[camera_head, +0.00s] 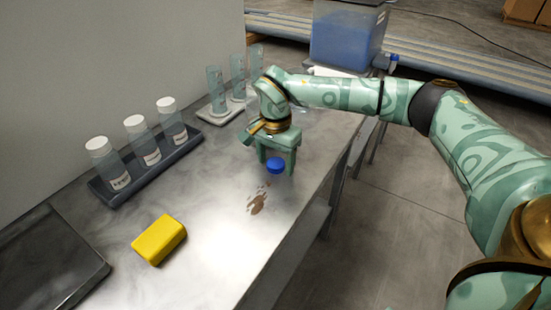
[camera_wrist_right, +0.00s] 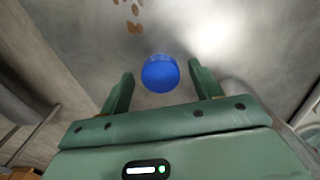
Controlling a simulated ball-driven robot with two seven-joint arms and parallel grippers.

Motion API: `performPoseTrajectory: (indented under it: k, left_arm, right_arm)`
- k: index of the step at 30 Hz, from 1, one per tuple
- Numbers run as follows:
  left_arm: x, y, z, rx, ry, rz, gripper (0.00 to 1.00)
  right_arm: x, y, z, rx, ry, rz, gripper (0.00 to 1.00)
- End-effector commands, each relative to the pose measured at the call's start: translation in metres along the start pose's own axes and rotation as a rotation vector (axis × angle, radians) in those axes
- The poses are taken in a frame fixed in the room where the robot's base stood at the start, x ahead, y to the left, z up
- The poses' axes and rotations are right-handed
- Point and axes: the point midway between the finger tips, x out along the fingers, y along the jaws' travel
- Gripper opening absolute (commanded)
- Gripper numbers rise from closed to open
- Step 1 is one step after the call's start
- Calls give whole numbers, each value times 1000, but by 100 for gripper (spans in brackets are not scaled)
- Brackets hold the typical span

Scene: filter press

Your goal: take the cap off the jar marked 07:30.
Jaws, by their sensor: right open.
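Three clear jars with white caps stand in a dark rack (camera_head: 150,166) by the wall: a near one (camera_head: 115,170), a middle one (camera_head: 146,145) and a far one (camera_head: 174,124). Each has a white label, but the marks are too small to read, so I cannot tell which is 07:30. My right gripper (camera_head: 276,170) is open, pointing down over the bench, to the right of the rack. A round blue object (camera_head: 276,164) lies between or just beyond its fingertips; the right wrist view shows it too (camera_wrist_right: 160,73), with gaps to both fingers. My left gripper is out of view.
A yellow block (camera_head: 159,240) and brown stains (camera_head: 257,202) are on the metal bench (camera_head: 205,190). A dark tray (camera_head: 50,260) is at the near left. Clear tubes (camera_head: 237,78) stand in a pale holder behind my right gripper. A blue-filled tank (camera_head: 345,38) is farther back.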

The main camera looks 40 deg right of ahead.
Motion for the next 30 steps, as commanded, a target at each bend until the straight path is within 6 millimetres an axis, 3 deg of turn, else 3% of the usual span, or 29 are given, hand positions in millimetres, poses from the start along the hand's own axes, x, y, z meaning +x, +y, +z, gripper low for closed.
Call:
performPoseTrajectory:
  k: [5, 12, 18, 30]
  left_arm:
    - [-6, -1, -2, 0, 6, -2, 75]
    - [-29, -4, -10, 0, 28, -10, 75]
    - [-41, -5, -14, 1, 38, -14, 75]
    - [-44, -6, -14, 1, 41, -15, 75]
  right_arm:
    - [-18, 0, 0, 1, 2, -3, 64]
    - [-78, 0, 0, 1, 3, -8, 64]
    - [-113, 0, 0, 1, 2, -4, 64]
    - [-123, 0, 0, 0, -1, 1, 64]
